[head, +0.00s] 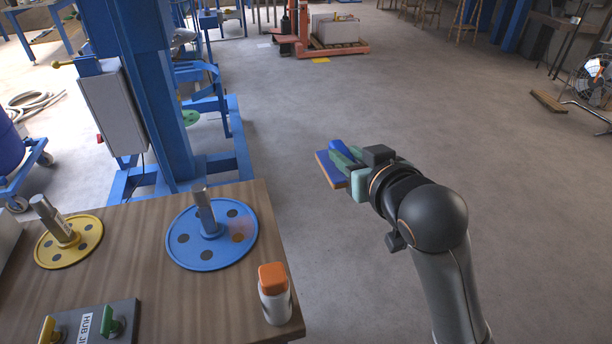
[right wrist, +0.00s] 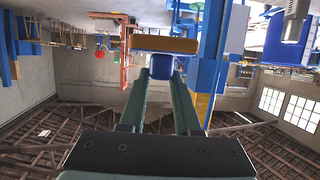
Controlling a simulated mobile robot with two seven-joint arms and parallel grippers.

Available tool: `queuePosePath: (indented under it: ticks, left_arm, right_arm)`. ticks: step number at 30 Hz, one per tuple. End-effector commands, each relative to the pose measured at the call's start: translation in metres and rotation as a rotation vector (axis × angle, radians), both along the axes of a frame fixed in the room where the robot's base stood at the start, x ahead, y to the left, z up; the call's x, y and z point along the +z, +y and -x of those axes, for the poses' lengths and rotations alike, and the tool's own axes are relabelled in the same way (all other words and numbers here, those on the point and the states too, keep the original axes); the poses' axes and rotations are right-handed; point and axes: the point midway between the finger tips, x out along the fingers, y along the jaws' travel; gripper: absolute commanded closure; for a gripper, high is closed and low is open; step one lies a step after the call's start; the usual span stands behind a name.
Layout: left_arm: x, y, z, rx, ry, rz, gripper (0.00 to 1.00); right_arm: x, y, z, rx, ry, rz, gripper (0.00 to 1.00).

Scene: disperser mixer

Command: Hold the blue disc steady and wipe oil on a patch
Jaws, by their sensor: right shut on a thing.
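The blue disc (head: 183,255) lies on the wooden table with a grey shaft (head: 206,212) standing up from its hub. It has several dark round holes and a brownish smear (head: 239,237) on its right side. My right gripper (head: 346,163) is out over the floor, to the right of the disc and apart from it. It is shut on the blue grip of a wiping pad (head: 328,170), which has a blue face and a tan edge. In the right wrist view the blue grip (right wrist: 162,66) sits between the fingertips, with the tan pad (right wrist: 165,44) beyond. My left gripper is not in view.
A white bottle with an orange cap (head: 275,295) stands near the table's right edge. A yellow disc (head: 82,243) with a shaft lies at left, and a labelled hub jig (head: 90,325) at front. The blue machine frame (head: 160,110) rises behind the table.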

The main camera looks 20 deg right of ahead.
Motion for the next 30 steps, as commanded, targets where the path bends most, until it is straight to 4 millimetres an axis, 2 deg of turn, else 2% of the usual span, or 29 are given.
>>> queuePosePath:
  ticks: [5, 12, 18, 22, 30]
  left_arm:
    - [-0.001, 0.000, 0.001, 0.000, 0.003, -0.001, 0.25]
    - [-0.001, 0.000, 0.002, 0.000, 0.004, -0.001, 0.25]
    - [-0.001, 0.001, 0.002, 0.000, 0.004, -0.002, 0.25]
    - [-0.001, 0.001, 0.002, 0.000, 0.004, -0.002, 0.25]
    - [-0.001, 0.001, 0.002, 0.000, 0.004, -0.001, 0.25]
  right_arm:
    - [-0.020, 0.032, -0.014, 0.153, 0.004, -0.004, 1.00]
    - [-0.064, 0.111, -0.032, 0.520, -0.008, -0.009, 1.00]
    - [-0.090, 0.155, -0.034, 0.712, -0.019, -0.012, 1.00]
    - [-0.098, 0.167, -0.034, 0.762, -0.023, -0.014, 1.00]
    - [-0.119, 0.169, -0.034, 0.771, -0.022, -0.015, 1.00]
